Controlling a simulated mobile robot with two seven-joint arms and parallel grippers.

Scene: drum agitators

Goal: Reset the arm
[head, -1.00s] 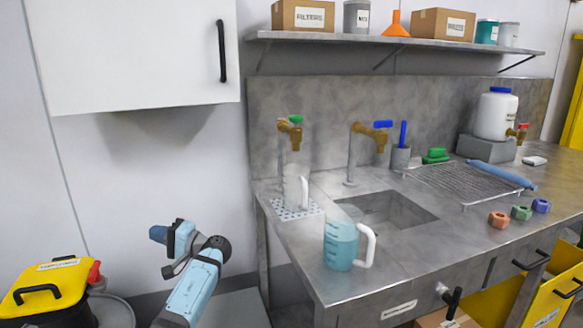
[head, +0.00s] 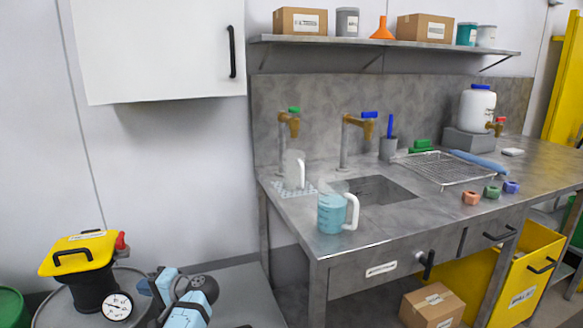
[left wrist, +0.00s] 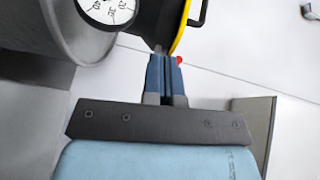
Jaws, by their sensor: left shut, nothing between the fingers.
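My left arm comes in at the bottom of the head view, low and to the left of the sink bench. My left gripper (head: 152,286) is beside the round gauge of the yellow-and-black drum agitator (head: 82,262). In the left wrist view, its two blue fingers (left wrist: 164,78) are shut together with nothing between them. They point toward the agitator's black body and yellow rim (left wrist: 182,28), with the white gauge (left wrist: 108,10) to the left. I cannot tell whether the fingertips touch the agitator. My right gripper is not in view.
The agitator stands on a grey drum (head: 55,312), with a green drum (head: 12,308) to its left. The steel bench (head: 345,245) holds a blue-filled jug (head: 331,213), a clear jug (head: 294,172) and a wire rack (head: 445,168). A white cupboard (head: 160,50) hangs above left.

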